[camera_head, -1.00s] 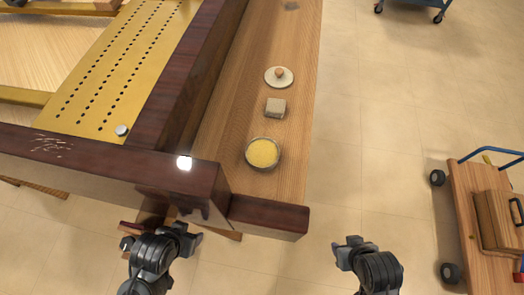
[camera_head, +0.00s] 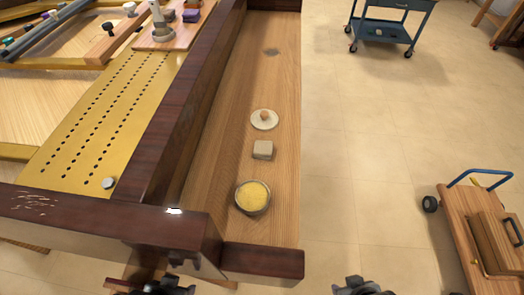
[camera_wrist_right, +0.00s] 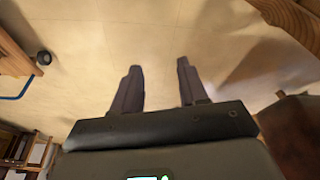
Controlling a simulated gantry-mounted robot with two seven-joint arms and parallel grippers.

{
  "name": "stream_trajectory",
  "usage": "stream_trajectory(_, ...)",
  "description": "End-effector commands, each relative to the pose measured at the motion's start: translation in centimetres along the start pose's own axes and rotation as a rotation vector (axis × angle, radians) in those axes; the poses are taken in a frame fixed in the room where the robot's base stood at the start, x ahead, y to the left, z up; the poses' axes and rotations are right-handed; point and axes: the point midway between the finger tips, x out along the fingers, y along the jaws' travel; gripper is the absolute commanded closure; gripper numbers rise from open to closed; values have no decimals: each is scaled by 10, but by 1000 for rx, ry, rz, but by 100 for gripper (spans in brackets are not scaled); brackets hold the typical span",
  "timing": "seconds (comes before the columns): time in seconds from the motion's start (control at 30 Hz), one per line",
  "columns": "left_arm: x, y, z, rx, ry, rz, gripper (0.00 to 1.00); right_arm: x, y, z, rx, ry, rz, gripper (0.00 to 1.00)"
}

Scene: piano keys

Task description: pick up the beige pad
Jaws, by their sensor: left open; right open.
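The beige pad (camera_head: 263,150) is a small square block lying flat on the long wooden shelf (camera_head: 285,75), between a round pale lid with a knob (camera_head: 264,119) and a round bowl of yellow stuff (camera_head: 252,197). My left gripper (camera_head: 168,284) is at the bottom edge of the head view, mostly cut off, and well apart from the pad. My right gripper (camera_head: 358,284) is also at the bottom edge, right of the shelf, over the floor. The right wrist view shows its two fingers (camera_wrist_right: 157,72) apart with nothing between them. The pad does not show in that view.
A dark wooden rail (camera_head: 195,95) runs along the shelf's left side. A dark wooden beam (camera_head: 110,218) crosses the near end. A wooden cart (camera_head: 480,225) stands at right and a blue trolley (camera_head: 385,30) at the back. The floor between is clear.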

Motion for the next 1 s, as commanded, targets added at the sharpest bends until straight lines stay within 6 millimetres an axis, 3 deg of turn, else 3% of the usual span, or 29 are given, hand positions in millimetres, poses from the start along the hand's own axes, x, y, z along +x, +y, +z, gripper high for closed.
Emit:
stream_trajectory(0.3, 0, 0, 0, 0, 0, 0, 42, 0, 0, 0, 1, 0, -1, 57)
stream_trajectory(0.6, 0, 0, 0, 0, 0, 0, 42, 0, -2, 0, 7, 1, -6, 13)
stream_trajectory(1.0, -8, 0, -2, 0, -2, 0, 42, -9, -1, -4, 7, 3, -4, 13)
